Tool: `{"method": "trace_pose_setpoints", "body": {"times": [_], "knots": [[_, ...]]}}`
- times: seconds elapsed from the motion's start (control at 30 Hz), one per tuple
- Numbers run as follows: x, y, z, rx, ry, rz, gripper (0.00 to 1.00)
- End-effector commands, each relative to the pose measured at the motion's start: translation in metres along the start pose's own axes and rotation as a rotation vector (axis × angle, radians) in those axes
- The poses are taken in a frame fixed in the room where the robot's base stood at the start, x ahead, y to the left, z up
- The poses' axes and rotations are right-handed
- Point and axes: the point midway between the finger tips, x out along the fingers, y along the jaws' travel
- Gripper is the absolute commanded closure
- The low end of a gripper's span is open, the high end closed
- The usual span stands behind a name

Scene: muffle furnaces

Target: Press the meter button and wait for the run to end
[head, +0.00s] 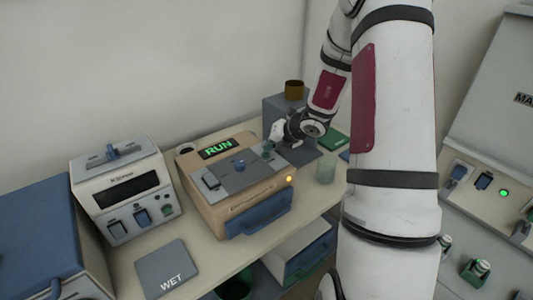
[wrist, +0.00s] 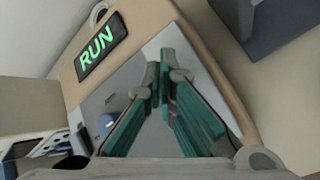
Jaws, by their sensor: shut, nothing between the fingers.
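The meter is a beige box (head: 250,203) on the bench in the head view, with a grey top panel and a blue drawer at its front. Its display (head: 218,148) shows green "RUN", and the display also fills the upper left of the wrist view (wrist: 100,47). A blue knob (head: 239,165) stands on the grey panel, also in the wrist view (wrist: 107,122). My gripper (head: 268,152) is shut and empty over the right part of the panel; its teal fingers (wrist: 160,85) meet there in the wrist view. I cannot tell whether they touch it; no button shows beneath them.
A small orange light (head: 289,179) glows on the meter's front. A white instrument (head: 118,190) with a dark screen stands left. A grey "WET" mat (head: 168,270) lies in front. A greenish glass (head: 326,169) stands close to my gripper's right.

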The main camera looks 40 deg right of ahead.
Motion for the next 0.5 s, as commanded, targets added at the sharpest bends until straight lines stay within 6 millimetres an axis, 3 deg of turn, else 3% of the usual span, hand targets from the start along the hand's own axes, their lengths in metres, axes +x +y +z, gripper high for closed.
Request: {"method": "trace_pose_setpoints", "body": {"times": [0.5], "knots": [[-0.0071, 0.0052, 0.0052, -0.001, -0.001, 0.001, 1.00]]}}
